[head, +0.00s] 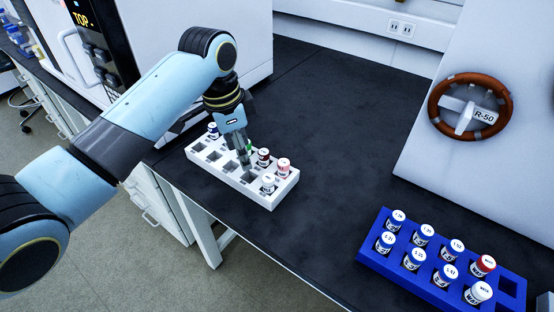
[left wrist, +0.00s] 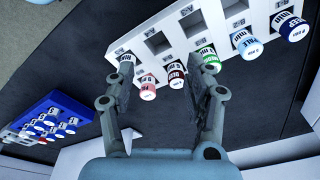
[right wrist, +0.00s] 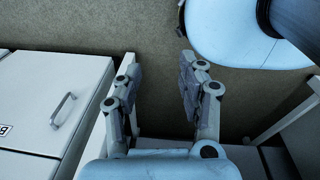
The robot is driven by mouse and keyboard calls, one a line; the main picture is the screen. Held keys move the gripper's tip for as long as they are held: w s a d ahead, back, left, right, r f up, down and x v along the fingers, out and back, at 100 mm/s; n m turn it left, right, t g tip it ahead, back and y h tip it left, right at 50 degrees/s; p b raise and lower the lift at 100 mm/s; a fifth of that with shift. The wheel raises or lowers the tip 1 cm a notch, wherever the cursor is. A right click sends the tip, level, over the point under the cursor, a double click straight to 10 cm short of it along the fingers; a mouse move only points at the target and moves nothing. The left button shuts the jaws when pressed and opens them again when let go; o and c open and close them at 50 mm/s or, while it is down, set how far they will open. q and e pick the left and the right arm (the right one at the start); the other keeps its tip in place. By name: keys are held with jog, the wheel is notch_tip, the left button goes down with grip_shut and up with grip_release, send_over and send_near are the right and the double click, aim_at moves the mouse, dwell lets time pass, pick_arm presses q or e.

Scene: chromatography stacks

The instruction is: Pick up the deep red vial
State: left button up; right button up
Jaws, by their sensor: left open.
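The deep red vial (head: 263,155) stands in the white rack (head: 262,200), between a green-capped vial (head: 248,147) and a pink-capped vial (head: 284,164). In the left wrist view its dark red cap (left wrist: 176,80) lies between my left fingers, nearer the right one, with the pink cap (left wrist: 148,93) also between them. My left gripper (head: 242,152) is open over the rack and holds nothing; it also shows in the left wrist view (left wrist: 160,75). My right gripper (right wrist: 160,82) is open and empty, away from the rack, with floor behind it.
A white-capped vial (head: 268,181) and a dark blue-capped vial (head: 213,129) also stand in the white rack. A blue rack (head: 400,267) with several vials, one red-capped (head: 485,263), stands at right. The dark bench (head: 330,130) between the racks is clear.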

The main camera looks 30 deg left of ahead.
aim_at(263, 152)
pick_arm(q)
jog(key=w+r, duration=0.1)
jog(key=w, duration=0.1)
jog(key=w+r+m, duration=0.2)
jog(key=w+r, duration=0.1)
jog(key=shift+w+d+h, duration=0.3)
jog(key=shift+w+d, duration=0.05)
jog(key=f, duration=1)
jog(key=shift+w+d+b, duration=0.3)
jog(key=shift+w+b, duration=0.05)
jog(key=shift+w, duration=0.05)
jog(key=shift+r, duration=0.1)
grip_shut()
